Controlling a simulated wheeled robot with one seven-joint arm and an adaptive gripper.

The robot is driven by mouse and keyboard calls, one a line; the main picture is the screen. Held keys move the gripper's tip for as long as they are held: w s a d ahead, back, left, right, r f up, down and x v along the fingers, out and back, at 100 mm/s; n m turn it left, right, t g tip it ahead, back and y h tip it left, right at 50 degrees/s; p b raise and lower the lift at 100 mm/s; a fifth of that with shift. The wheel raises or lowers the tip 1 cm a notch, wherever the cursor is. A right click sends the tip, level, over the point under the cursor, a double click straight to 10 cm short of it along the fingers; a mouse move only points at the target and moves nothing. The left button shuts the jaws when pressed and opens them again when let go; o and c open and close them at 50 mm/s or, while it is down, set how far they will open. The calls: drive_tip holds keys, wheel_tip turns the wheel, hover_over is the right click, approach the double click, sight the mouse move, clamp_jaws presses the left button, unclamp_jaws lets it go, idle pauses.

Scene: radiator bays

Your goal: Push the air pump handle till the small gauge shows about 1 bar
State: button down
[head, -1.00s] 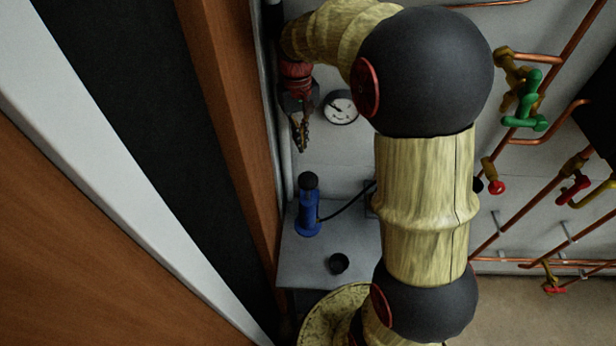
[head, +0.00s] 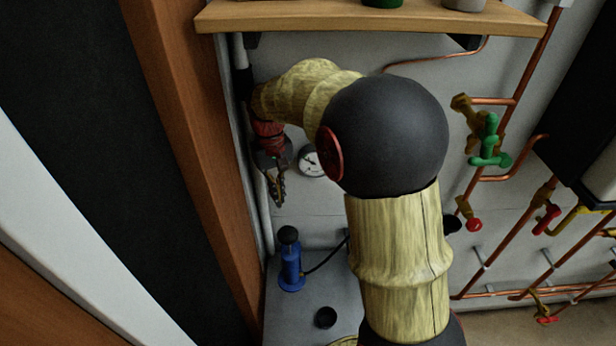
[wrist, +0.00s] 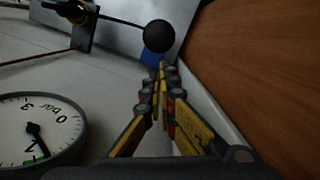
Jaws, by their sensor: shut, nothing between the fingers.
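The blue air pump (head: 291,268) stands upright on a grey ledge, with a round black handle knob (head: 288,235) on top. My gripper (head: 278,203) points down above the knob, apart from it in the head view. In the wrist view my gripper (wrist: 161,78) is shut and empty, and its tips overlap the view of the blue pump body (wrist: 152,58) below the black knob (wrist: 158,36). The small gauge (head: 312,162) is on the wall right of my gripper. In the wrist view the gauge (wrist: 38,130) is partly cut off; its needle points down near a green mark, exact value unclear.
A black cup (head: 325,317) sits on the grey ledge (head: 280,325) in front of the pump. A wooden post (head: 195,150) stands close left of my gripper. A wooden shelf (head: 370,20) is above. Copper pipes with valves (head: 488,150) are at the right.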

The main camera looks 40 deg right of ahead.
sight(287, 231)
idle(0.5)
drive_tip(key=s+p, duration=0.1)
drive_tip(key=p, duration=0.1)
drive_tip(key=s+p, duration=0.1)
drive_tip(key=p, duration=0.1)
drive_tip(key=s+p, duration=0.1)
drive_tip(key=p, duration=0.2)
drive_tip(key=shift+s+a+r, duration=0.25)
drive_tip(key=shift+s+a, duration=0.05)
drive_tip(key=shift+s+f+b, duration=0.2)
drive_tip(key=shift+f+b, duration=1.05)
drive_tip(key=shift+f, duration=0.5)
drive_tip(key=shift+s+f+b, duration=0.15)
drive_tip(key=shift+f+b, duration=1.05)
drive_tip(key=shift+f, duration=0.55)
